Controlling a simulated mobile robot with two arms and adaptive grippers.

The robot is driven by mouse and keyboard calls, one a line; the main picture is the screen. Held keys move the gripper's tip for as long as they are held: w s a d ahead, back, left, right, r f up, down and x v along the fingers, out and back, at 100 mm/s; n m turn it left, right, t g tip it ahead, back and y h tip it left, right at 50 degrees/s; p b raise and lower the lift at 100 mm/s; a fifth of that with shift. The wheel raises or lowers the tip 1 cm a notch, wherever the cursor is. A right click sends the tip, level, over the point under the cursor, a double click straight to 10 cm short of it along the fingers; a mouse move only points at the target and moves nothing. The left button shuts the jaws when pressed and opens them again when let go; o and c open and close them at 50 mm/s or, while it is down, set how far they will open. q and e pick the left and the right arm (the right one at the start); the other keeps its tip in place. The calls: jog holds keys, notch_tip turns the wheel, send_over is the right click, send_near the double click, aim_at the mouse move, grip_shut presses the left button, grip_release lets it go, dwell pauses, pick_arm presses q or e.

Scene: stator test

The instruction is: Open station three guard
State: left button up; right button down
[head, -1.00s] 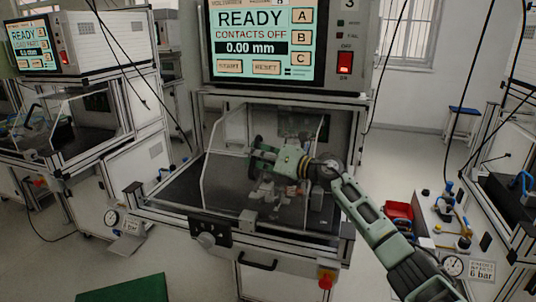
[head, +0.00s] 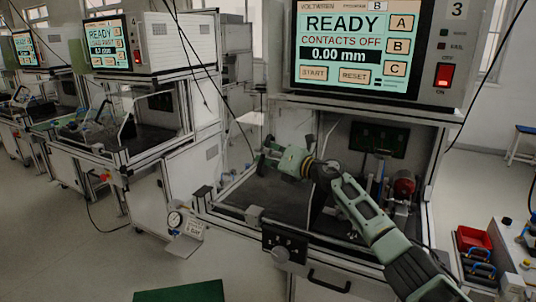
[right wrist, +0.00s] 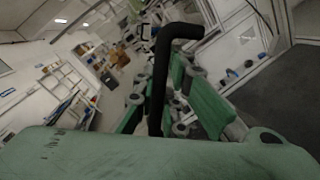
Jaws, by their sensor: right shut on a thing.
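My right gripper (head: 268,158) is at the left part of the work opening. In the right wrist view, its green fingers (right wrist: 185,95) are shut on a black bent handle (right wrist: 160,85). The clear guard is hard to make out in the head view; its exact position is unclear behind my gripper and arm. The right part of the opening shows a red-ended motor (head: 404,185). My left gripper is out of view.
A knob panel (head: 284,243) and a black drawer handle (head: 329,281) are on the station's front. A pressure gauge (head: 175,219) stands at left. Another station (head: 125,50) stands to the left.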

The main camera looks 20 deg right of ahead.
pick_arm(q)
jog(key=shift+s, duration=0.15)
pick_arm(e)
jog(key=c, duration=2.1)
grip_release()
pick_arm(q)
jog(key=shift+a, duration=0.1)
pick_arm(e)
jog(key=shift+s+d+f, duration=0.1)
jog(key=shift+s+d, duration=0.15)
jog(key=shift+s, duration=0.1)
jog(key=v, duration=1.1)
jog(key=shift+s, duration=0.1)
